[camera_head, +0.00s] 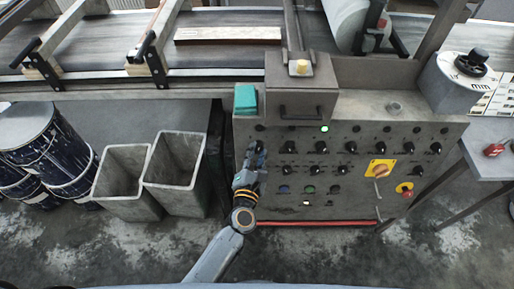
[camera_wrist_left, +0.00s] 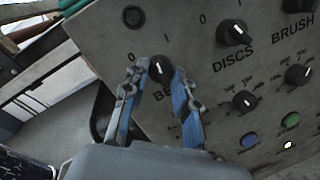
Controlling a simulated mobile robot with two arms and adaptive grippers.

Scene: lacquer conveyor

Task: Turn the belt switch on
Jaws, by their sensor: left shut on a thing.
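The belt switch (camera_wrist_left: 158,70) is a round black knob with a white mark on the grey control panel (camera_head: 350,205), above a label partly hidden by my finger. My left gripper (camera_head: 256,150) reaches the panel's left side and covers the switch in the head view. In the left wrist view my left gripper (camera_wrist_left: 160,76) has its two blue-padded fingers on either side of the knob and is shut on it. The white mark points roughly upward; I cannot tell its exact setting. My right gripper is not in view.
More black knobs, including the DISCS knob (camera_wrist_left: 233,33), sit right of the switch. A yellow plate with a rotary switch (camera_head: 379,170) is farther right. A green light (camera_head: 324,128) glows on the panel. Grey bins (camera_head: 172,165) and paint drums (camera_head: 45,140) stand left.

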